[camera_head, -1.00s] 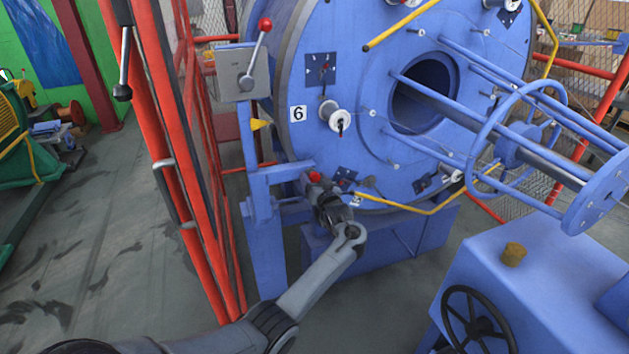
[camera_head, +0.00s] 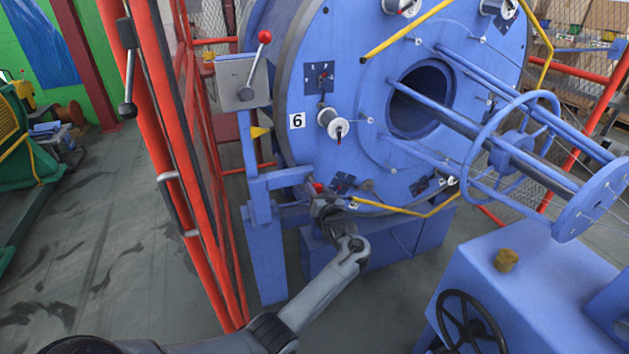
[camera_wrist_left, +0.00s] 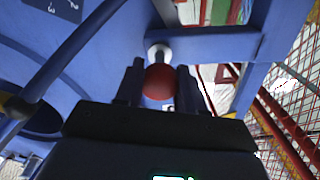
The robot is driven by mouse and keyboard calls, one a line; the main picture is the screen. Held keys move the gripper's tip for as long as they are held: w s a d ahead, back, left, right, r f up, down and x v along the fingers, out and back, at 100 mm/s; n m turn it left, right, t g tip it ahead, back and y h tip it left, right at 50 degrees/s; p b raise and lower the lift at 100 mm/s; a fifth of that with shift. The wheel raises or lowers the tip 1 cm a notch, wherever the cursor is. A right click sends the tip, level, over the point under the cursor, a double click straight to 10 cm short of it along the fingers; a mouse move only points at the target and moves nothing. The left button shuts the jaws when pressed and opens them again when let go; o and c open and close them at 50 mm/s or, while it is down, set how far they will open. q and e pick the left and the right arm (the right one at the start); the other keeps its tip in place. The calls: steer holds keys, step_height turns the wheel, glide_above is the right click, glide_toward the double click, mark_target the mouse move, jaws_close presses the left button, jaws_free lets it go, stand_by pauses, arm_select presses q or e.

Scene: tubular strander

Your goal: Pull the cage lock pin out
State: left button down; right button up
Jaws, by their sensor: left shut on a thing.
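The cage lock pin shows as a red knob (camera_wrist_left: 160,82) on a pale metal shaft in the left wrist view. The shaft runs from the knob toward a blue bracket (camera_wrist_left: 212,45). My left gripper (camera_wrist_left: 158,88) has one dark finger on each side of the knob and is shut on it. In the head view the red knob (camera_head: 319,187) shows just above my left gripper (camera_head: 325,203), beside the blue bracket post (camera_head: 262,220) at the lower left of the blue cage disc (camera_head: 345,140). How deep the pin sits is hidden. My right gripper is out of view.
A grey box with a red-knobbed lever (camera_head: 243,85) stands above the bracket. A red mesh gate (camera_head: 190,170) is to the left. A yellow bar (camera_head: 415,210) runs right of my gripper. A blue cabinet with a black handwheel (camera_head: 470,322) is at lower right.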

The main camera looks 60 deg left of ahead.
arm_select(q)
steer(key=shift+f, duration=0.1)
steer(key=c, duration=1)
jaws_free()
steer(key=shift+d, duration=0.1)
steer(key=o, duration=0.3)
steer(key=shift+s+d+f, duration=0.1)
steer(key=shift+d, duration=0.1)
steer(key=shift+o, duration=0.2)
steer(key=shift+a, duration=0.1)
